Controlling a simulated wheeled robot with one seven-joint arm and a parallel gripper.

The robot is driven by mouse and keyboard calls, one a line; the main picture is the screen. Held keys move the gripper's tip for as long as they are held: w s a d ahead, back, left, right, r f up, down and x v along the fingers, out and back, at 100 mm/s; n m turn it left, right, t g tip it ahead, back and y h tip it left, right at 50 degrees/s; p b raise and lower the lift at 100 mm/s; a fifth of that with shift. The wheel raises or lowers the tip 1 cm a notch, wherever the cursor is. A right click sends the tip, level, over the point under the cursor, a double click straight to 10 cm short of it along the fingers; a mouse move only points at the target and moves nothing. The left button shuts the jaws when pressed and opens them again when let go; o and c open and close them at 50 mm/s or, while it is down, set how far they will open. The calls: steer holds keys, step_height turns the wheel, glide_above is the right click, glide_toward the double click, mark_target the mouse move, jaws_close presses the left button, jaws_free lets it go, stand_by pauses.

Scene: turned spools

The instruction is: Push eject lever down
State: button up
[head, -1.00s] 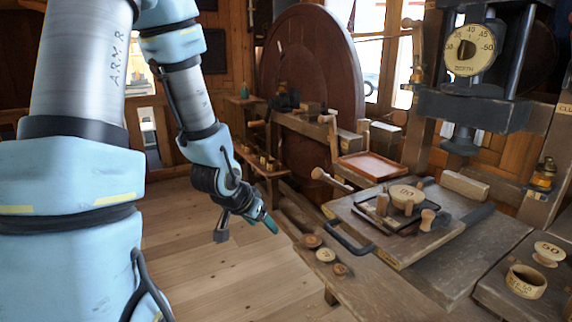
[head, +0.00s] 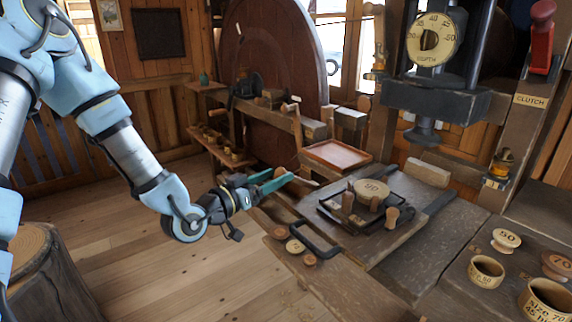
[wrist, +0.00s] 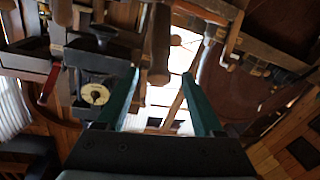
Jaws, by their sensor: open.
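A lever (head: 307,182) with a pale wooden handle sticks out from the left side of the press bench, below the red-brown tray. I see no label on it; it appears to be the eject lever. My gripper (head: 287,174) is open and empty, with its teal fingers pointing right, right at the lever's outer end. The fingers hide part of the handle, and I cannot tell whether they touch it. In the wrist view, which looks upside down, a wooden handle (wrist: 158,50) shows between the open fingers (wrist: 160,76).
A board with a black frame, a round marked die (head: 370,188) and wooden pegs lies right of the gripper. The press head with its depth dial (head: 433,39) hangs above. A red clutch handle (head: 541,40) is at far right. A stump (head: 40,260) stands at left; floor between is free.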

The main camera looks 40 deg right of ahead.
mark_target(298, 180)
steer(key=shift+w+d+p, duration=0.2)
steer(key=shift+d+p, duration=0.6)
steer(key=shift+d, duration=1.85)
jaws_close()
